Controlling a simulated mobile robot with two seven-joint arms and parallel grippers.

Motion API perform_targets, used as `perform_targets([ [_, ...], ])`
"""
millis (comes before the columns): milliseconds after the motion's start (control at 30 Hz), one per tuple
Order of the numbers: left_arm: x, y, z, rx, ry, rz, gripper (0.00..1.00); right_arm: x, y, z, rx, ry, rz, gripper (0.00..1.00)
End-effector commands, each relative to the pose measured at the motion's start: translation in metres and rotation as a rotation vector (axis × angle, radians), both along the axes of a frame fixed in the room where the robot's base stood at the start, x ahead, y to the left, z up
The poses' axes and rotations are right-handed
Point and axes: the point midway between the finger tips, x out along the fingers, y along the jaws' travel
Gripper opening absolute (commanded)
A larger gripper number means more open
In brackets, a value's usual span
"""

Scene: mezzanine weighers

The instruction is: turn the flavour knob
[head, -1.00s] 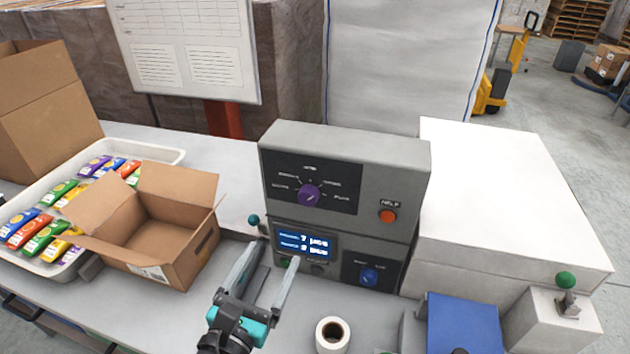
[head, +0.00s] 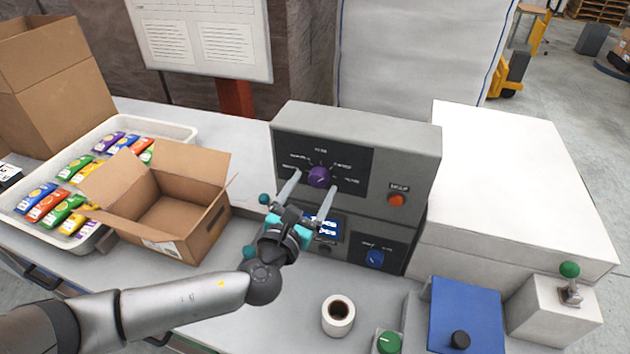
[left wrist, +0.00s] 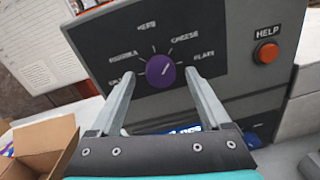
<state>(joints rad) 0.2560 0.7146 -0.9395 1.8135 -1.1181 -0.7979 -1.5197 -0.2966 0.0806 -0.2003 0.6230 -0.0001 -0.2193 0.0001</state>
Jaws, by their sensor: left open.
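The flavour knob (head: 319,177) is a purple round knob on the dark upper panel of the grey machine (head: 415,160). In the left wrist view the knob (left wrist: 161,72) has printed flavour labels in an arc around it, including HERB, CHEESE and PLAIN. A light mark on the knob slants to the upper right. My left gripper (head: 314,185) is open, with one finger on each side of the knob in the picture. I cannot tell whether the fingers touch it. The gripper partly covers the lit display (head: 327,229). My right gripper is not in view.
An orange HELP button (head: 397,200) is right of the knob, and a blue knob (head: 374,258) is below. An open carton (head: 205,230) and a tray (head: 180,132) of coloured packets stand left. A label roll (head: 338,315) and green knob (head: 389,343) are in front.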

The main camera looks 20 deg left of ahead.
Motion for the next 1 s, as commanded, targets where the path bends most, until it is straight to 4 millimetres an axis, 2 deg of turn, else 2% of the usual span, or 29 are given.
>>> perform_targets([
  [200, 0.016, -0.002, 0.000, -0.001, 0.001, 0.000, 0.81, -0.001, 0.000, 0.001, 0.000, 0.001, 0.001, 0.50],
  [533, 0.018, -0.002, -0.001, -0.002, 0.001, -0.001, 0.81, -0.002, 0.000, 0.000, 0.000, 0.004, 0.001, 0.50],
  [1000, 0.018, -0.002, -0.001, -0.001, 0.001, 0.000, 0.28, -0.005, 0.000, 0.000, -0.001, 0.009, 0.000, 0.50],
])
